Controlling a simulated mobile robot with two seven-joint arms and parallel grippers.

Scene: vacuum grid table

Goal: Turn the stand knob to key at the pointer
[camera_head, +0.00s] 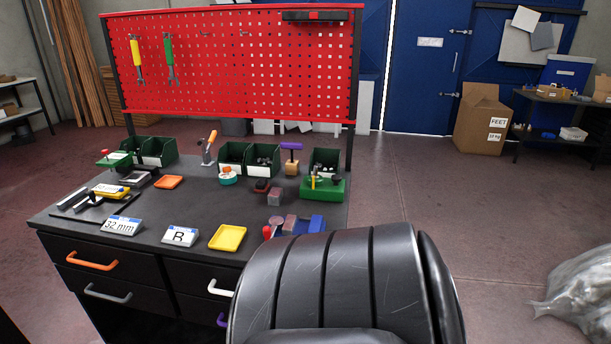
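A black-topped workbench (75,216) stands in front of me with many small objects. I cannot tell for sure which one is the stand knob. A round teal piece with orange and white parts (228,176) sits near the middle of the bench. A white card marked "B" (180,236) and a card marked "32 mm" (121,226) stand at the front edge. No key mark or pointer is readable at this size. Neither of my grippers is in view.
A large black ribbed shape (340,285) fills the front centre and hides the bench's front right. Green bins (233,153) line the back, below a red pegboard (220,60). A yellow tray (228,238) lies in front.

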